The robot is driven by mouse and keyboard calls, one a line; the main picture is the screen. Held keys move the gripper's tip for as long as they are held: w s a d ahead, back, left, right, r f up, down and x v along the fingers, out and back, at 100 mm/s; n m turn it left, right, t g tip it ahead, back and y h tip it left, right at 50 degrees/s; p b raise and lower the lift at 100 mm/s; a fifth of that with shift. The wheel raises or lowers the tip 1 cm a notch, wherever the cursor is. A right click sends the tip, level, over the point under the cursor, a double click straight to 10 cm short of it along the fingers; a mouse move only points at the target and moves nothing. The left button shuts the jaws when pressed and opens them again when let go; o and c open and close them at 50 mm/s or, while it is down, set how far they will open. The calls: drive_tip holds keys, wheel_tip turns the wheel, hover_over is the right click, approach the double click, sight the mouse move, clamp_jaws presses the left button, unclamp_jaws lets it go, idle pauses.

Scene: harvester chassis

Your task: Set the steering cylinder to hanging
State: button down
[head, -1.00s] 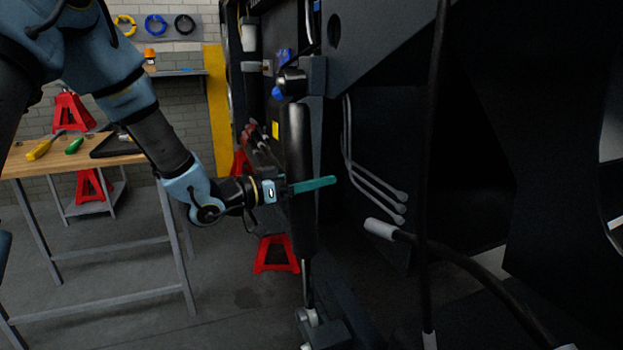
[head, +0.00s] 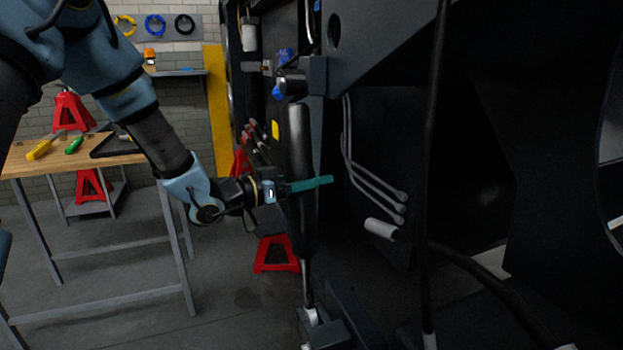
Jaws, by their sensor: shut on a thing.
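The steering cylinder (head: 301,135) is a black, near-vertical cylinder. Its top end sits at a dark bracket on the chassis, and its thin bright rod (head: 306,283) runs down to a fitting (head: 311,318) near the lower beam. My gripper (head: 305,185), with teal fingers, reaches in from the left at the cylinder's mid-height. It is shut on the cylinder, one finger showing across the front; the other finger is mostly hidden. Whether the rod end is joined to the lower fitting I cannot tell.
Dark chassis plates and a hanging black hose (head: 434,150) fill the right side. A workbench (head: 95,163) with tools stands at left. Red jack stands (head: 275,253) are on the floor behind. Open floor lies between bench and chassis.

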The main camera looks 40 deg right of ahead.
drive_tip(key=shift+w, duration=0.1)
drive_tip(key=w+m+b, duration=0.1)
drive_tip(key=w+d+m+b, duration=0.1)
drive_tip(key=w, duration=0.1)
drive_tip(key=shift+w+d+f, duration=0.15)
unclamp_jaws()
idle(0.4)
drive_tip(key=v, duration=1)
drive_tip(key=shift+a, duration=0.4)
drive_tip(key=shift+f, duration=0.15)
